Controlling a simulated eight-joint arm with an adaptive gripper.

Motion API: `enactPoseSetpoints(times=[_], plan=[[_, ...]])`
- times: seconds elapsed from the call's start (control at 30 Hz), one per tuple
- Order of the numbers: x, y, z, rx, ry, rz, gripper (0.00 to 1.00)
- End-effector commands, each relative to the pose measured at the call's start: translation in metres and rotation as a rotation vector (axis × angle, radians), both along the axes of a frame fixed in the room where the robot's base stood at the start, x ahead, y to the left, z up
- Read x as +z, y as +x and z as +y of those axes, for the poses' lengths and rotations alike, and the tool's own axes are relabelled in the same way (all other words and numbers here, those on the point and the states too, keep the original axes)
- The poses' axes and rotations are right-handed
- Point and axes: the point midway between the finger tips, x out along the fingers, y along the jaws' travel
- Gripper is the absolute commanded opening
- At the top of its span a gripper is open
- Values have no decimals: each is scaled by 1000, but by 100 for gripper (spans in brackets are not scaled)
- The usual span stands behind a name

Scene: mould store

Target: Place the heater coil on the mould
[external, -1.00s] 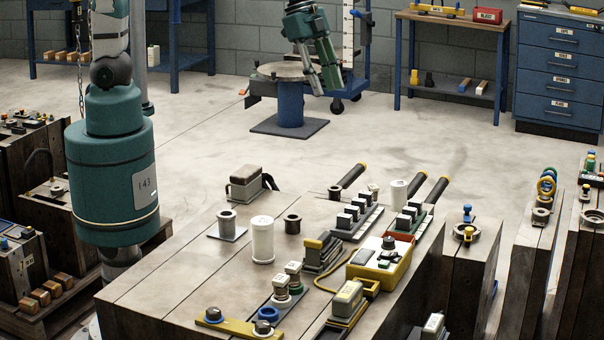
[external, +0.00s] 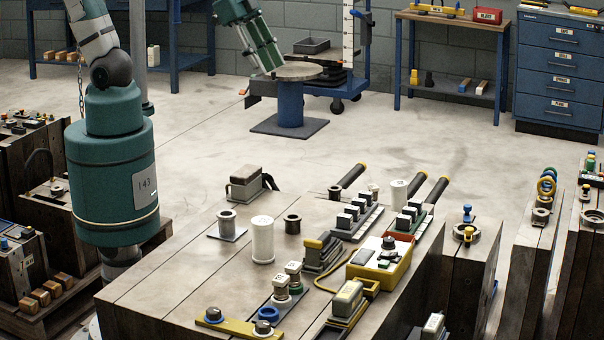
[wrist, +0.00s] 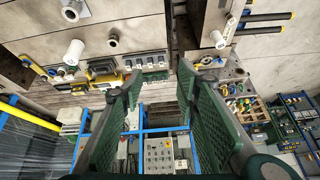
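My gripper (external: 270,68) is raised well above the mould, at the top of the external view. In the wrist view its two green fingers (wrist: 160,80) stand apart with nothing between them. The mould (external: 170,280) is a large pale-topped block in the foreground. On it stand a grey flanged spool (external: 227,222) on a thin plate, a white cylinder (external: 262,240) and a small dark hollow ring (external: 292,223). The white cylinder (wrist: 75,50) and the ring (wrist: 113,40) also show in the wrist view. I cannot tell which piece is the heater coil.
A yellow control box (external: 385,262), terminal blocks (external: 360,218), a grey connector (external: 246,183) and a yellow bar (external: 238,326) crowd the block top. Narrower blocks (external: 470,262) stand at right. A round pedestal table (external: 290,105) stands behind. The block's left top is clear.

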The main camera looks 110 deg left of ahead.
Motion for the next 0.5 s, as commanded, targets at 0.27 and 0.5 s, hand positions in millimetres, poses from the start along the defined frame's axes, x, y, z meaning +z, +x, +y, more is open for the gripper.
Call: enactPoseSetpoints(times=[0.27, 0.5], plan=[[5, -37, -26, 52, -26, -48, 32], [5, -65, -42, 92, -54, -89, 32]])
